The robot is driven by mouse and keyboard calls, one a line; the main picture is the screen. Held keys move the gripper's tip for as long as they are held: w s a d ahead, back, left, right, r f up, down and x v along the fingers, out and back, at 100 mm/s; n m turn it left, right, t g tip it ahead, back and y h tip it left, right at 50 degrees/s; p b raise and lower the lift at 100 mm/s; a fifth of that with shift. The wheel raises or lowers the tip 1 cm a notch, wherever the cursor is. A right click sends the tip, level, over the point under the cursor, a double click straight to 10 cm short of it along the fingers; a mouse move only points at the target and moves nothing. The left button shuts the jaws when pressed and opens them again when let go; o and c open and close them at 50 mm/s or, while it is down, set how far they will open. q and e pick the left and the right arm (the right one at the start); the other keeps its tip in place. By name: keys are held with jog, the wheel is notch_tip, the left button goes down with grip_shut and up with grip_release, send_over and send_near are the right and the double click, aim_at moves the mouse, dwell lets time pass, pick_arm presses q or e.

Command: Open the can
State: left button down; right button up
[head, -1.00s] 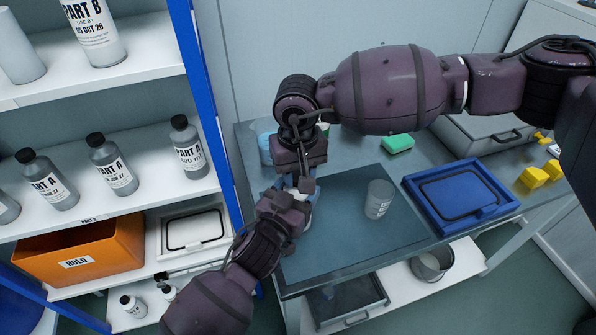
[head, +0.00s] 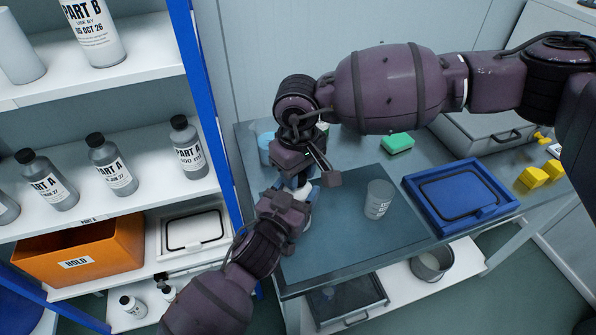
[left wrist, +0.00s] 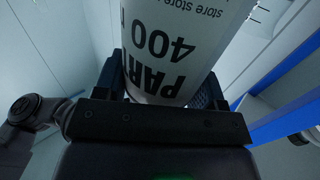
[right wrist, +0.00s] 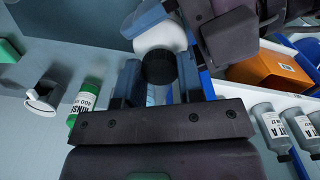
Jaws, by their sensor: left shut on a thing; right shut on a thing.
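The can, a white container (head: 303,194) with black "PART" and "400" lettering, is mostly hidden between my two grippers over the dark mat. Its body (left wrist: 185,40) fills the left wrist view. My left gripper (left wrist: 163,80) is shut around this body from the side. The can's black cap (right wrist: 160,67) shows in the right wrist view against the white body (right wrist: 162,34). My right gripper (right wrist: 159,80) is shut on the cap, one finger on each side. I cannot tell whether the cap is loose.
A grey cup (head: 379,199) stands on the dark mat (head: 350,240), right of my grippers. A shelf with a blue post (head: 207,110) stands close on the left.

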jog(key=shift+r, duration=0.5)
jog(key=shift+r, duration=0.35)
jog(key=shift+r, duration=0.35)
jog(key=shift+r, duration=1.95)
pick_arm(q)
jog(key=shift+c, duration=0.7)
grip_release()
jog(key=shift+s, duration=0.1)
